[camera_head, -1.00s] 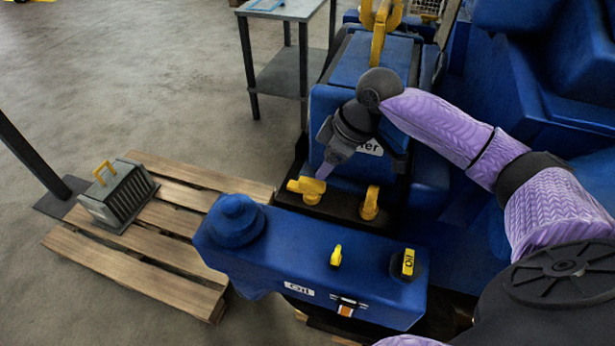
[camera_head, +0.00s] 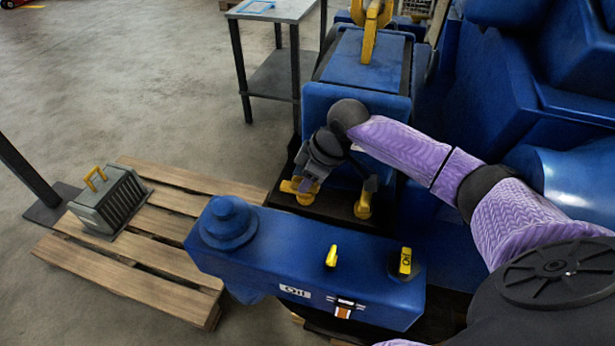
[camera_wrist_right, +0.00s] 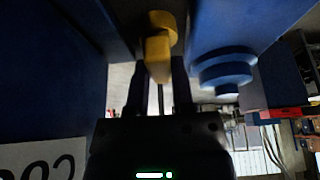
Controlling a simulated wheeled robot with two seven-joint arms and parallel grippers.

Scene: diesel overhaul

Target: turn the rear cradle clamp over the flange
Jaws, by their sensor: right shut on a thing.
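Two yellow clamps stand on the dark ledge at the foot of the blue cooler block (camera_head: 357,105) in the head view. My right gripper (camera_head: 304,186) is shut on the left one, the rear cradle clamp (camera_head: 289,187), and partly hides it. In the right wrist view this clamp (camera_wrist_right: 158,48) sits between the two dark fingers. Whether it lies over the flange cannot be told. The other yellow clamp (camera_head: 363,204) stands free to the right of my gripper. My left gripper is not in view.
A blue housing (camera_head: 280,255) with a round cap and two small yellow handles lies in front of the ledge. A wooden pallet (camera_head: 95,262) bears a grey louvred box (camera_head: 110,203) at the left. A metal table (camera_head: 280,10) stands behind. The floor between is clear.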

